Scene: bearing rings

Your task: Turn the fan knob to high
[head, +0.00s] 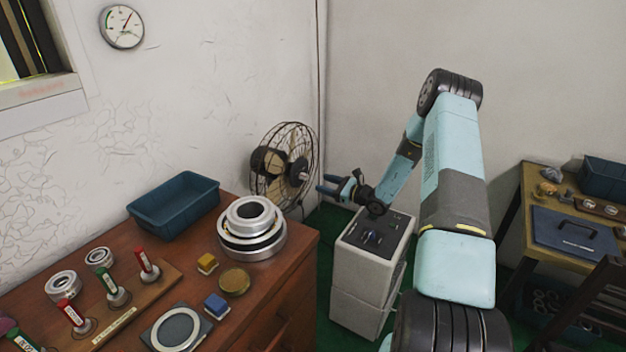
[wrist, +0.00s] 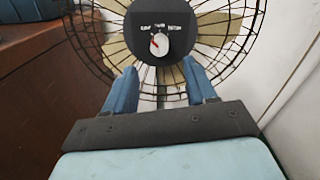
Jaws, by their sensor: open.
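The fan (head: 284,165) stands past the far right corner of the brown desk, against the wall corner. In the wrist view its wire cage (wrist: 245,45) surrounds a dark centre plate (wrist: 190,22) with small white labels too blurred to read surely. The round white knob (wrist: 158,44) sits on that plate, with a red pointer mark tilted toward its upper left. My gripper (wrist: 160,85) is open and empty, its two blue fingers below and either side of the knob, apart from it. In the head view my gripper (head: 325,183) is right of the fan, pointing at it.
A brown desk (head: 300,240) holds a blue bin (head: 174,205), stacked metal rings (head: 252,228) and tools with coloured handles. A grey cabinet (head: 360,275) stands below my arm. A second table (head: 530,190) is at the right. White wall (wrist: 300,125) is close right of the fan.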

